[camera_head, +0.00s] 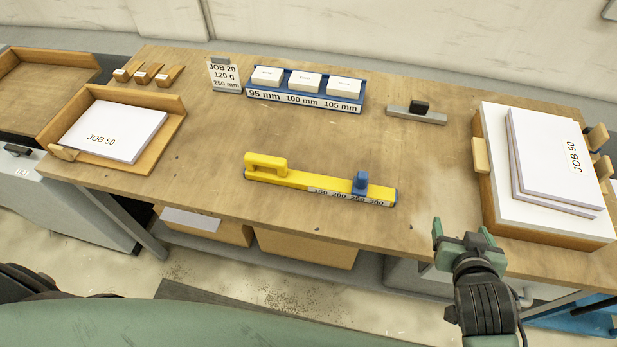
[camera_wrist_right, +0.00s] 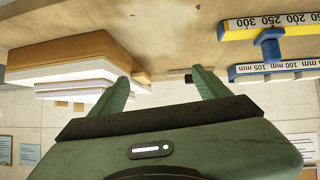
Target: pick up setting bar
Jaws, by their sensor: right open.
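The setting bar (camera_head: 315,183) is a yellow bar with a raised loop handle at its left end, a printed scale and a blue slider (camera_head: 360,183) near its right end. It lies flat on the middle of the wooden table, near the front edge. Its scale end also shows at the upper right of the right wrist view (camera_wrist_right: 262,28). My right gripper (camera_head: 462,232) is open and empty at the table's front edge, right of the bar and apart from it. Its two green fingers show in the right wrist view (camera_wrist_right: 163,86). My left gripper is not in view.
A wooden tray (camera_head: 492,190) with JOB 90 paper stands right of my right gripper. A grey bar with a black knob (camera_head: 420,107) and a blue holder (camera_head: 300,99) with white blocks lie behind the setting bar. A JOB 50 tray (camera_head: 172,112) is left. Table around the bar is clear.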

